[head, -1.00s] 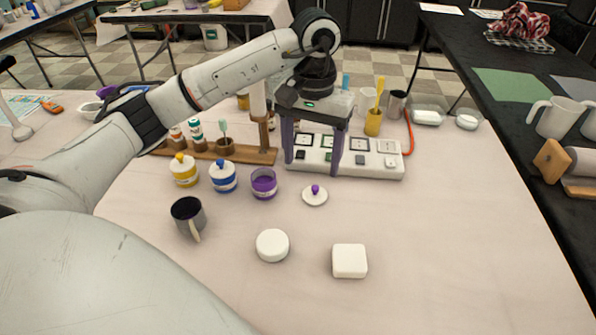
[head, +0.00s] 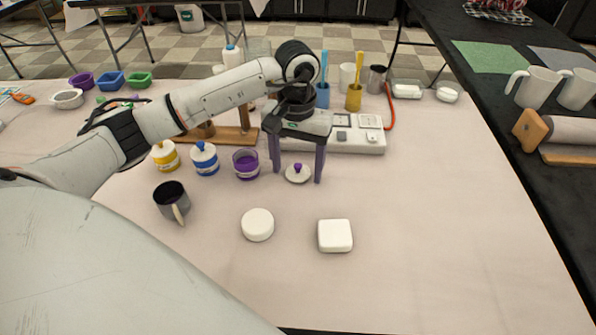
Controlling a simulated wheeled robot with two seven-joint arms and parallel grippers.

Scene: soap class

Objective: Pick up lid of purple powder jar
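The purple powder jar (head: 246,166) stands open on the table, with purple contents showing. Its lid (head: 298,174), a white disc with a purple knob, lies on the table just right of the jar. My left gripper (head: 298,172) is open, with its two purple-grey fingers pointing down, one on each side of the lid in the picture. The knob shows between the fingers. I cannot tell whether the fingertips touch the table. My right gripper is not in view.
A blue-lidded jar (head: 204,160) and a yellow-lidded jar (head: 165,156) stand left. A dark mug (head: 172,201), a round white soap (head: 257,225) and a square white soap (head: 335,236) lie nearer. A white panel (head: 362,140) is behind the gripper. The table's right front is clear.

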